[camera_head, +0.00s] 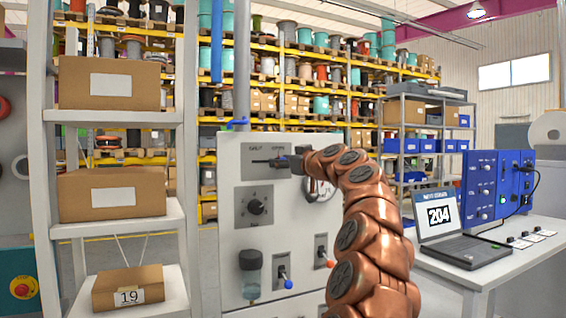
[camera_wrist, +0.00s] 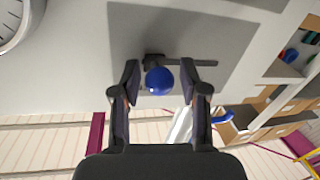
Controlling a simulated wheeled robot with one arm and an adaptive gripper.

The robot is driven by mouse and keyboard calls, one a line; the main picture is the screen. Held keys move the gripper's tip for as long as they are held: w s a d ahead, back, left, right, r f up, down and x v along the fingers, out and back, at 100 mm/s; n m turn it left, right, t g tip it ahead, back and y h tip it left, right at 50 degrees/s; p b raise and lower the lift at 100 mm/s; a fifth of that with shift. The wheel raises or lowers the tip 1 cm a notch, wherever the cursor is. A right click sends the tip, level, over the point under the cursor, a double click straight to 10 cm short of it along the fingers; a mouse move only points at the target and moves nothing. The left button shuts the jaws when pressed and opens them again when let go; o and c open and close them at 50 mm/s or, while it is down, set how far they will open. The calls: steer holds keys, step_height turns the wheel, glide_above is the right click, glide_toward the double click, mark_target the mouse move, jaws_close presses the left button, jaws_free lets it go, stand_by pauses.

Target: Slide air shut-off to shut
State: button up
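The air shut-off slide is on a grey plate (camera_head: 246,172) at the top of the white panel. The plate has two small labels; the right one seems to read OPEN, the left one is blurred. In the wrist view, the slide's blue ball knob (camera_wrist: 159,81) sits at the left end of a dark slot (camera_wrist: 198,62), which matches the right, OPEN side in the head view. My gripper (camera_wrist: 160,82) is open around the knob, one finger on each side, with small gaps visible. In the head view, my gripper (camera_head: 292,161) hides the knob.
A round gauge (camera_head: 319,190) is close to the right of the plate, partly behind my arm. A rotary dial (camera_head: 255,206), a filter bowl (camera_head: 250,272) and toggle levers (camera_head: 284,274) are below. A shelf with boxes (camera_head: 112,192) stands left, a laptop (camera_head: 450,226) right.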

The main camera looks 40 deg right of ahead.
mark_target(252, 162)
jaws_close()
steer(key=shift+a, duration=0.1)
stand_by(0.3)
steer(key=shift+w+a+f+b, duration=0.15)
steer(key=shift+a+b, duration=0.15)
steer(key=shift+b, duration=0.15)
steer(key=a+b, duration=0.1)
steer(key=w+a+b, duration=0.1)
steer(key=a, duration=0.1)
steer(key=a+b, duration=0.1)
steer(key=a, duration=0.1)
steer(key=shift+w, duration=0.35)
steer(key=shift+w+a+b, duration=0.2)
steer(key=shift+a+b, duration=0.1)
steer(key=shift+a, duration=0.25)
